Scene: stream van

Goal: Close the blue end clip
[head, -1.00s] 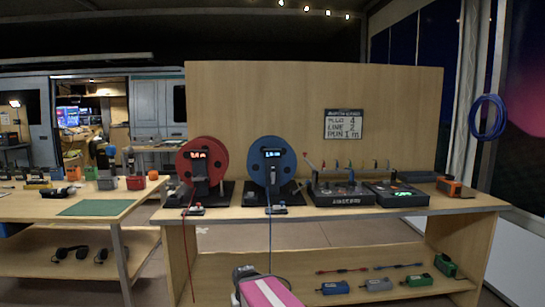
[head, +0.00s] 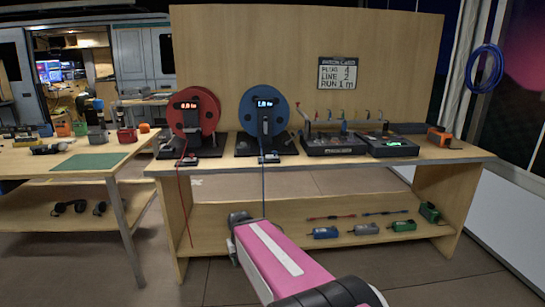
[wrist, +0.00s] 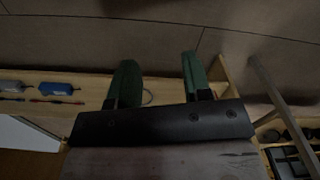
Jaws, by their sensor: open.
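The blue reel (head: 264,108) stands upright on the bench with a lit display on its front. Its blue line (head: 264,190) hangs down over the front edge. A small dark clip with a pale face (head: 268,158) sits at the bench edge below that reel; it looks like the blue end clip, but is too small to tell open from closed. In the wrist view my gripper (wrist: 158,68) is open and empty, its two dark green fingers apart. In the head view my pink arm reaches toward the bench front, below the clip, and the fingers are hidden.
A red reel (head: 192,112) with a red line stands left of the blue one. A black console (head: 334,144) with upright levers is to the right. The lower shelf (head: 285,232) holds several small boxes, among them a blue box (head: 325,232). The floor before the bench is clear.

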